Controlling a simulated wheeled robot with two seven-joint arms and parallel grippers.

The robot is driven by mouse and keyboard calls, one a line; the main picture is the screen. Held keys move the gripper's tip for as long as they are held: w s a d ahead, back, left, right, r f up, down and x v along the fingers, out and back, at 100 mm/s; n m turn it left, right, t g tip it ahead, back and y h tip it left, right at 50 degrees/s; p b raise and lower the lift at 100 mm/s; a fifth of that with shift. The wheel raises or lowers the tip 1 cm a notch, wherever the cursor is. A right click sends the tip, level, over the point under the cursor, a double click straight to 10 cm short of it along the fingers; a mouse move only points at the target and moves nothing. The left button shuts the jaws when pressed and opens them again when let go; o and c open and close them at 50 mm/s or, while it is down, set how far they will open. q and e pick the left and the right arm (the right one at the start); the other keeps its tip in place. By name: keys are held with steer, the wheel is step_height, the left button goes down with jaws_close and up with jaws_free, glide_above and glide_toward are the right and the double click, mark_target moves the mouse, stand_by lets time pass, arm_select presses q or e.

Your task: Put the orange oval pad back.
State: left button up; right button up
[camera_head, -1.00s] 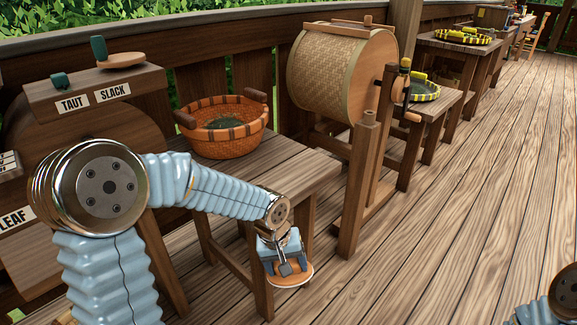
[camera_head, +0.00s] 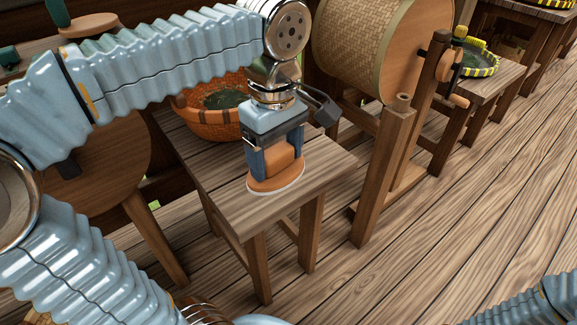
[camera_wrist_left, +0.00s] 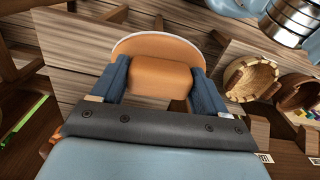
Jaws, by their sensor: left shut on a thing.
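The orange oval pad (camera_head: 276,183) has a block-like grip on top and a pale rim underneath. My left gripper (camera_head: 277,163) points down and is shut on the pad's grip, with one blue finger on each side. The pad is level over the front part of a small wooden table (camera_head: 240,208); I cannot tell whether it touches the top. In the left wrist view the pad (camera_wrist_left: 160,76) sits between the two fingers. My right gripper is out of view; only part of my right arm shows at the lower right.
An orange woven basket (camera_head: 210,122) with dark green contents stands on the table behind my left arm. A woven drum (camera_head: 365,40) on a wooden post frame stands to the right. A low table with a green, yellow-rimmed tray (camera_head: 476,62) stands beyond. The plank floor at right is clear.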

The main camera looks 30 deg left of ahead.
arm_select(q)
steer(key=w+a+f, duration=0.1)
steer(key=w+f, duration=0.1)
steer(key=w, duration=0.1)
steer(key=w+a+f, duration=0.2)
steer(key=w+f, duration=0.1)
steer(key=w, duration=0.1)
steer(key=w+a+f, duration=0.1)
steer(key=w+f, duration=0.2)
steer(key=w, duration=0.1)
steer(key=shift+w+a+f+p, duration=0.1)
steer(key=shift+w+a+p, duration=0.05)
steer(key=shift+a+p, duration=0.2)
steer(key=shift+w+f, duration=0.2)
steer(key=shift+f, duration=0.05)
steer(key=f, duration=0.2)
steer(key=w+f, duration=0.1)
steer(key=shift+a, duration=0.3)
steer(key=shift+f, duration=0.4)
steer(key=shift+f, duration=0.15)
steer(key=o, duration=1.7)
